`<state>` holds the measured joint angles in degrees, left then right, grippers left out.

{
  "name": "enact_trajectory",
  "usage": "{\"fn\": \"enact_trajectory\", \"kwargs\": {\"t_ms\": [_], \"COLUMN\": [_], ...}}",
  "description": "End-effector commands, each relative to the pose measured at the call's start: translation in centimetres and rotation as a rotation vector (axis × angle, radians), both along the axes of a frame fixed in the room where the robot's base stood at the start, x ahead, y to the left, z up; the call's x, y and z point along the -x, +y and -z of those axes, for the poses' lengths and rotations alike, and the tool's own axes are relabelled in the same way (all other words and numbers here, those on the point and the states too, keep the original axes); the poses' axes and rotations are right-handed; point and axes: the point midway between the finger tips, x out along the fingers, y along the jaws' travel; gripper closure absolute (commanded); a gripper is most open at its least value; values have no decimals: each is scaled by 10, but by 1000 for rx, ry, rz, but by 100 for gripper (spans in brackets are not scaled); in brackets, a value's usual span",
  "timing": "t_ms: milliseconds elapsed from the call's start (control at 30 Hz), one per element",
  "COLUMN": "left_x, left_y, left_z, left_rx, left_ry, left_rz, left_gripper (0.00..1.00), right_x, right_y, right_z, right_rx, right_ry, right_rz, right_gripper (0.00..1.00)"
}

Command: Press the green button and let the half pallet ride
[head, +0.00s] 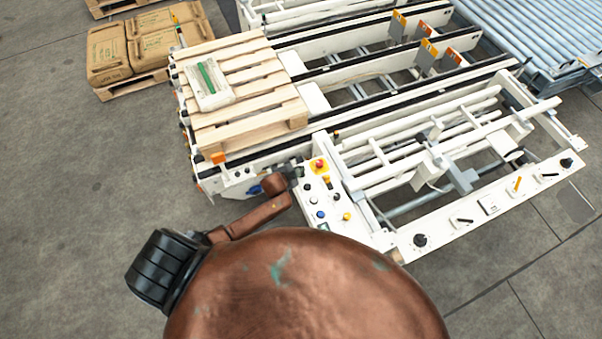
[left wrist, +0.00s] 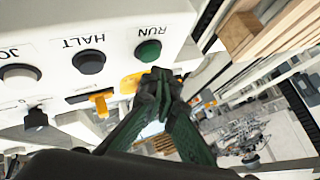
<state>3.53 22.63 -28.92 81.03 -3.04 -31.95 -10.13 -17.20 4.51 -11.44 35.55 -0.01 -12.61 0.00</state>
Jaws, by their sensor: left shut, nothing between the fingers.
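The green button (left wrist: 148,51), labelled RUN, is on the white control panel (left wrist: 110,25) in the left wrist view. A black HALT button (left wrist: 89,61) is beside it. My left gripper (left wrist: 158,84) is shut and empty, its fingertips just below the green button in that view; I cannot tell whether they touch the panel. In the head view the left gripper (head: 293,174) is at the left edge of the control panel (head: 322,205), and I cannot make out the green button there. The wooden half pallet (head: 260,113) lies on the conveyor's left end, carrying one white sack (head: 208,87) with a green stripe.
A red emergency knob on yellow (head: 319,166) sits on the panel near the gripper. White conveyor rails (head: 400,95) with orange-tipped stops (head: 429,48) extend right. Brown sacks (head: 150,45) stand on a pallet at the back left. The left floor is clear.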

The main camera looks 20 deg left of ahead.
Motion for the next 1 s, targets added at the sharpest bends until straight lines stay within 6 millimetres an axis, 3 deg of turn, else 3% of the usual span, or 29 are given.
{"fn": "enact_trajectory", "kwargs": {"t_ms": [1000], "left_x": [0], "left_y": [0], "left_z": [9], "left_rx": [0], "left_ry": [0], "left_rz": [0], "left_gripper": [100], "right_x": [0], "right_y": [-1], "right_z": [4], "right_rx": [1], "right_ry": [0], "right_rz": [-1], "right_gripper": [60]}}
